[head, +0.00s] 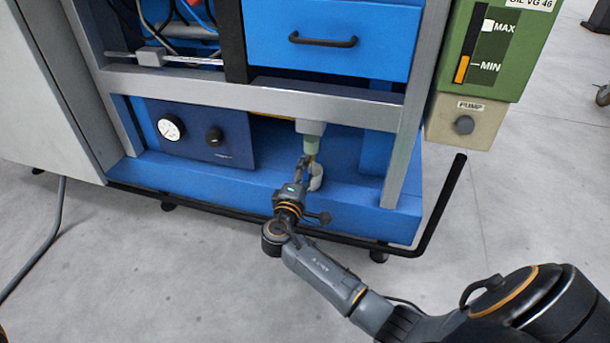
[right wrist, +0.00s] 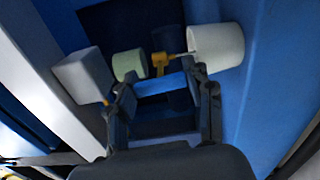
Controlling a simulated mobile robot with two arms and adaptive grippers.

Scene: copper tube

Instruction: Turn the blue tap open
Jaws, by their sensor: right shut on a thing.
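The blue tap handle (right wrist: 160,85) shows in the right wrist view, between the fingers of my right gripper (right wrist: 163,88). A yellow brass part (right wrist: 159,62) of the tap sits just beyond it. Beside the tap are a pale green cylinder (right wrist: 128,65) and a white cup-like cylinder (right wrist: 216,45). In the head view my right gripper (head: 307,165) reaches under the grey frame beam, shut at the tap, which it mostly hides. The green cylinder (head: 311,144) is just above it and the white cup (head: 316,180) just below. My left gripper is out of view.
A grey beam (head: 250,97) runs above the gripper, with a blue drawer (head: 330,40) higher up. A blue panel with a gauge (head: 171,127) stands to the left. A grey post (head: 400,150) and a black bent rail (head: 442,205) are to the right. The floor in front is clear.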

